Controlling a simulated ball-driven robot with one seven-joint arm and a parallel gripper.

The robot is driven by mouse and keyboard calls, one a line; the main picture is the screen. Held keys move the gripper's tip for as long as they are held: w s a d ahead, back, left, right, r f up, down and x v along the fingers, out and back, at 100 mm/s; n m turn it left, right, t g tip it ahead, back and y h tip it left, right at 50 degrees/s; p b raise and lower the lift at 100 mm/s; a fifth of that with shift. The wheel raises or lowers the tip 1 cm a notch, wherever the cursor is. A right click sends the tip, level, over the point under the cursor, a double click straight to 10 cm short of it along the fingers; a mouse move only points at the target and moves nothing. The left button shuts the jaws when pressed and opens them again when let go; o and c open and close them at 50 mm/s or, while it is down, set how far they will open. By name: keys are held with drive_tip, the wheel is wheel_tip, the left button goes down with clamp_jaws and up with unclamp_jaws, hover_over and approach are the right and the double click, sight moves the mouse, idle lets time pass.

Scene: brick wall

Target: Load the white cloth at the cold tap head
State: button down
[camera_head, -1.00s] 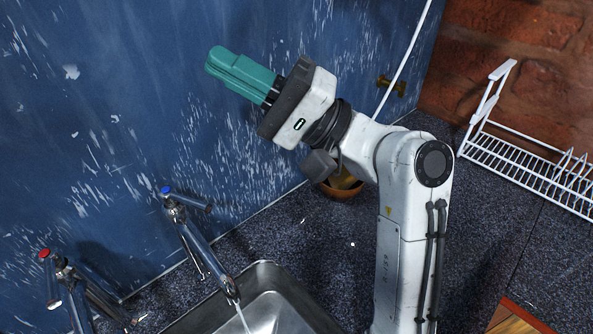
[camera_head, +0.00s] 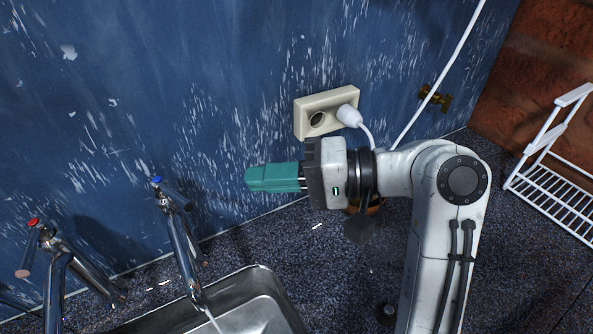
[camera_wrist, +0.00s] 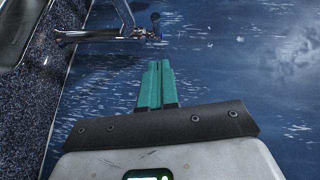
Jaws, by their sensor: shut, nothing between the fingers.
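The tap head (camera_wrist: 155,22) also shows at the top of the wrist view. My gripper (camera_head: 248,179) has teal fingers, shut and empty, pointing left toward the tap head with a clear gap between. The shut fingers (camera_wrist: 158,64) also show in the wrist view. I see no white cloth in either view.
A red-headed tap (camera_head: 35,224) stands further left. The steel sink (camera_head: 281,290) lies below. A wall socket (camera_head: 316,107) with a white plug (camera_head: 350,115) is above my gripper. A white wire rack (camera_head: 560,200) stands at right. A pot behind my wrist is mostly hidden.

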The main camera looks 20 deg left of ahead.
sight(193, 207)
drive_tip(key=s+a+f+p, duration=0.1)
drive_tip(key=s+a, duration=0.3)
drive_tip(key=a, duration=0.1)
drive_tip(key=shift+s+a+f, duration=0.15)
drive_tip(key=shift+s+f, duration=0.05)
drive_tip(key=shift+s+a+p, duration=0.25)
drive_tip(key=shift+s+p, duration=0.6)
drive_tip(key=shift+f, duration=0.1)
